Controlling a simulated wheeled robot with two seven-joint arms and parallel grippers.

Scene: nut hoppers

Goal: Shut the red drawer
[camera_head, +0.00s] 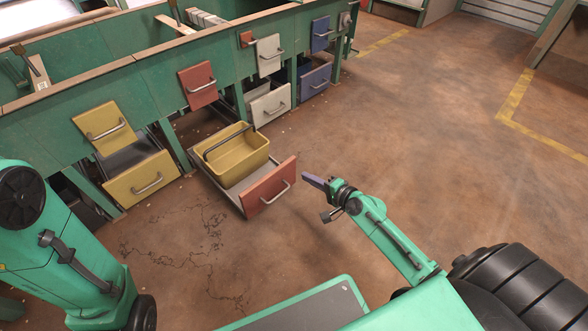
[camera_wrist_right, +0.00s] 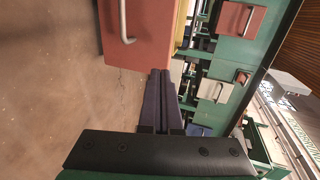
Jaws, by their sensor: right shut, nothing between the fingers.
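The red drawer (camera_head: 268,188) is pulled far out at floor level from under the green bench, with a grey handle on its front. A yellow bin (camera_head: 228,165) with a dark handle sits inside it. My right gripper (camera_head: 306,177) is shut and empty, just to the right of the drawer front, with a small gap seeming to lie between. In the right wrist view the fingers (camera_wrist_right: 160,73) are together, and the red drawer front (camera_wrist_right: 150,40) with its handle stands beyond them. My left arm shows at the left, but its gripper is not in view.
The green bench (camera_head: 149,65) carries a red upper front (camera_head: 198,83). A yellow drawer (camera_head: 142,181) also stands open left of the red one. White (camera_head: 270,104) and blue (camera_head: 315,81) drawers are further back. The floor to the right is clear.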

